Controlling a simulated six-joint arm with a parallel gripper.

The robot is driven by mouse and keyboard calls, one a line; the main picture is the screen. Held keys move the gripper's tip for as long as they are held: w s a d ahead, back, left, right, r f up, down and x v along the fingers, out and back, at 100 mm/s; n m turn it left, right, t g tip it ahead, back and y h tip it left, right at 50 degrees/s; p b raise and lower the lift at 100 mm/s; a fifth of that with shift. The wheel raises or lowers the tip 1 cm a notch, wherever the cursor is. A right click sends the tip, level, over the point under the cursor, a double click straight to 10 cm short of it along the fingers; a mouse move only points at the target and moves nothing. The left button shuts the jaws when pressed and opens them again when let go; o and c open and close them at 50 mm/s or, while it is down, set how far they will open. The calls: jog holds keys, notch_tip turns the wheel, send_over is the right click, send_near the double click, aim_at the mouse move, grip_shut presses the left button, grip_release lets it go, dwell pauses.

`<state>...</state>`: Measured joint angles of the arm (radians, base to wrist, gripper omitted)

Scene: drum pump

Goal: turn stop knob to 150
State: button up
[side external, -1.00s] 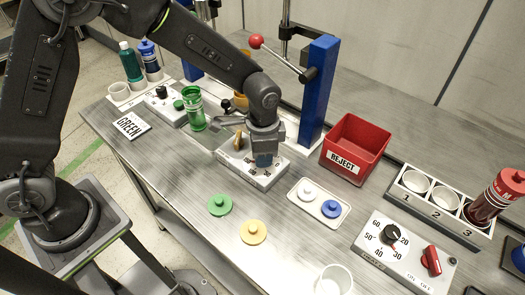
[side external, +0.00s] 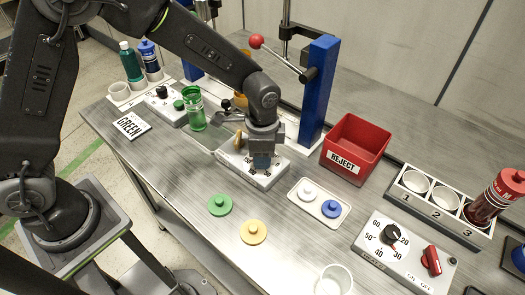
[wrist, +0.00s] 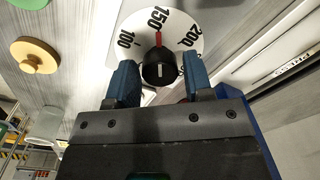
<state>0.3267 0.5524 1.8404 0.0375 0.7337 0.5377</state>
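The stop knob (wrist: 158,70) is a small black knob with a white line on top. It stands on a white dial (wrist: 182,22) marked 100, 150 and 200. A red mark on the dial side of the knob points to 150 in the wrist view. My gripper (wrist: 160,82) has its blue fingers on either side of the knob, with gaps visible, so it looks open. In the side external view my gripper (side external: 263,160) is low over the white box (side external: 238,163) and hides the knob there.
A red REJECT bin (side external: 355,150) and a blue post (side external: 319,92) stand to the right. A green jar (side external: 195,110) is to the left. Green (side external: 219,204) and yellow (side external: 253,231) lids and a small tray (side external: 319,213) lie in front.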

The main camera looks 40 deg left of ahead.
jog(key=shift+o, duration=1.1)
jog(key=shift+r, duration=0.1)
notch_tip(320, 180, up, 14)
jog(key=shift+s+f, duration=0.15)
jog(key=shift+f, duration=0.05)
jog(key=shift+d, duration=0.1)
jog(key=s+a+r+n+t, duration=0.2)
jog(key=s+a+r+n, duration=0.3)
jog(key=s+a+r, duration=0.25)
jog(key=s+a+f+n+t, duration=0.1)
jog(key=s+a+n+t, duration=0.2)
jog(key=s, duration=0.8)
jog(key=a+n, duration=0.2)
jog(key=a, duration=0.1)
jog(key=shift+s, duration=0.2)
